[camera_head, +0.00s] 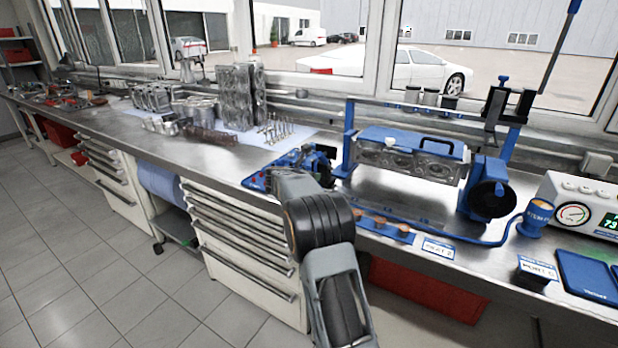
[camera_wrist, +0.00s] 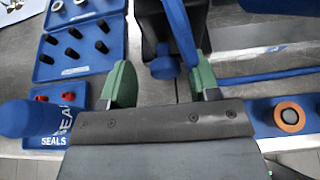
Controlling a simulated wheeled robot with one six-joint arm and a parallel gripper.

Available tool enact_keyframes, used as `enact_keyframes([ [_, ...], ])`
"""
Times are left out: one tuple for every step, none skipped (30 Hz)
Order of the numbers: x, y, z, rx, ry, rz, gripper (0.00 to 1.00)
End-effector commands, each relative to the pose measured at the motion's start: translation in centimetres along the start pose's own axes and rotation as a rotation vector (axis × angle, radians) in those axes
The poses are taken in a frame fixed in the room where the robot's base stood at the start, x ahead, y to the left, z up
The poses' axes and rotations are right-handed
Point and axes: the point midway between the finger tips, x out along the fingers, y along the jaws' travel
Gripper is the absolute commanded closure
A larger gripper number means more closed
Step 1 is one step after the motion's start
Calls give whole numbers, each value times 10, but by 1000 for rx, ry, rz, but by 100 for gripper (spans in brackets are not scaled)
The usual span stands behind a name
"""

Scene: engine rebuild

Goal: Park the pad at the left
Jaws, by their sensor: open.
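A blue strip (camera_head: 386,233) with three orange-topped round pieces, which may be pads, lies at the bench's front edge, right of my arm. In the wrist view, a round piece with an orange ring and grey centre (camera_wrist: 289,116) sits on blue at the right edge, outside my fingers. A blue cup with an orange top (camera_head: 535,218) stands farther right on a blue hose. I cannot tell which is the task's pad. My gripper (camera_wrist: 162,84) is open, its green fingers apart. A blue knob (camera_wrist: 163,64) shows between them, in or beyond the gap. My arm hides the gripper's tips in the head view.
A blue stand (camera_head: 410,150) holds a cylinder head behind the strip. A blue tray (camera_wrist: 80,45) with several dark plugs and a SEALS tray (camera_wrist: 40,143) lie left of my fingers. A gauge box (camera_head: 585,207) and a blue tablet (camera_head: 588,275) are at the right.

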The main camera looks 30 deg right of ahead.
Motion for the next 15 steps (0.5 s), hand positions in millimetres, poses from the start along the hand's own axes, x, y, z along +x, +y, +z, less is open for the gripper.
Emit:
enact_keyframes([
  [-7, 0, 0, 0, -1, 2, 44],
  [-11, 1, 0, 0, -1, 2, 44],
  [-19, 1, 0, 0, -1, 3, 44],
  [-24, 0, 0, 0, -1, 4, 44],
  [-30, 0, 0, 1, -1, 3, 44],
  [-38, 0, 0, 1, -1, 3, 44],
  [-45, 0, 0, 1, -1, 4, 44],
  [-51, 0, 0, 1, -1, 4, 44],
  [-60, 0, 0, 1, -1, 3, 44],
  [-66, 0, 0, 0, -1, 4, 44],
  [-72, 0, 0, 0, -2, 4, 44],
  [-79, 0, 0, 0, -1, 3, 44],
  [-85, 0, 0, 0, -2, 4, 44],
  [-90, 0, 0, 0, -1, 4, 44],
  [-97, 0, 0, 1, -1, 3, 44],
])
